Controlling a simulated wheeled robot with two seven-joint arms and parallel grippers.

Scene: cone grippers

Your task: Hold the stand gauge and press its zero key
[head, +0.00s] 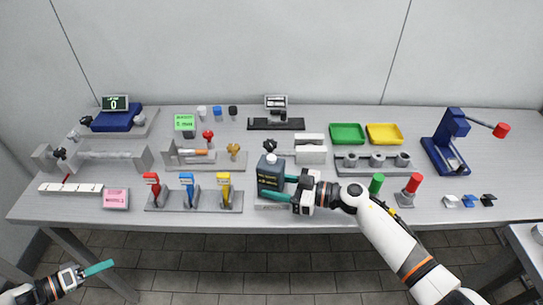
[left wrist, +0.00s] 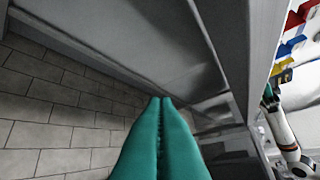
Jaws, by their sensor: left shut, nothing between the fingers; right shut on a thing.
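The stand gauge (head: 270,172) is a dark box with small yellowish display text, at the front middle of the table in the head view. It stands at a pale grey base (head: 268,205). My right gripper (head: 276,188) reaches it from the right, its teal fingers shut on the gauge's body. The fingers cover part of its lower front and right side. I cannot make out the zero key. My left gripper (head: 99,268) is shut and empty, low in front of the table's left end. Its closed teal fingers also show in the left wrist view (left wrist: 161,140).
A rack with red, blue and yellow handled tools (head: 188,190) stands left of the gauge. A black-knobbed grey block (head: 310,152) is behind it. A green cylinder (head: 376,183) and red-topped post (head: 411,186) stand to the right. The table's front edge lies above my left gripper.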

